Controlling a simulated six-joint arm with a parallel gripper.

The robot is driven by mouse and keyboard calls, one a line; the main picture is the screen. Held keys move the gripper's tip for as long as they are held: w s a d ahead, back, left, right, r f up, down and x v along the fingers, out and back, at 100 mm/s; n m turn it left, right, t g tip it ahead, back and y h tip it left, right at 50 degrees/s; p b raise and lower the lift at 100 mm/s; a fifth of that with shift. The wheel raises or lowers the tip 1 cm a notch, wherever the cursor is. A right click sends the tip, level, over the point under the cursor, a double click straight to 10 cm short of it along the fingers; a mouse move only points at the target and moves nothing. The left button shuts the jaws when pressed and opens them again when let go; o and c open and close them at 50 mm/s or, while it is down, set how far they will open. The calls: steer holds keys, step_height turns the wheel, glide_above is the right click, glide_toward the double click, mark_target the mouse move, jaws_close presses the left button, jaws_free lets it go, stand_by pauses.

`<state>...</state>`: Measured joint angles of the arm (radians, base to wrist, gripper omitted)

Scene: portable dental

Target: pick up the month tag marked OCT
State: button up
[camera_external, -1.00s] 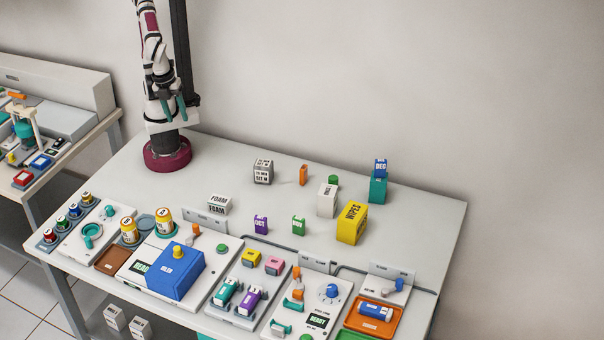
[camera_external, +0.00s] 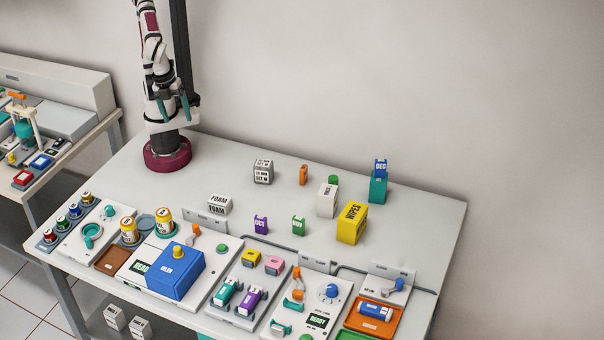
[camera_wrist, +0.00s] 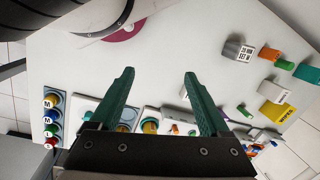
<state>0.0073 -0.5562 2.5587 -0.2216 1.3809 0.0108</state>
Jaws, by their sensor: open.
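The purple OCT tag (camera_external: 261,224) stands upright on the table, left of a green tag (camera_external: 298,226) whose lettering is too small to read surely. My gripper (camera_external: 177,108) is raised near my base at the back left, well away from the OCT tag. In the wrist view my gripper (camera_wrist: 160,75) shows two green fingers spread apart with nothing between them. A small purple block (camera_wrist: 222,113), probably the OCT tag, shows beside the right finger there.
A blue DEC tag (camera_external: 381,167) sits on a teal block (camera_external: 377,188). A yellow WIPES box (camera_external: 351,223), a white box (camera_external: 327,200) and a FOAM block (camera_external: 219,204) stand nearby. Device trays and a blue box (camera_external: 175,271) fill the front.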

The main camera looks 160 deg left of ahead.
steer(key=w+d+n+g+h, duration=0.1)
steer(key=w+n+h, duration=0.2)
steer(key=w+n, duration=0.15)
steer(key=n+t+h, duration=0.8)
steer(key=n+t, duration=0.3)
steer(key=n, duration=1.8)
glide_toward(259, 221)
steer(key=x, duration=1.2)
steer(key=shift+w+f, duration=0.15)
steer(key=shift+w, duration=0.05)
jaws_close()
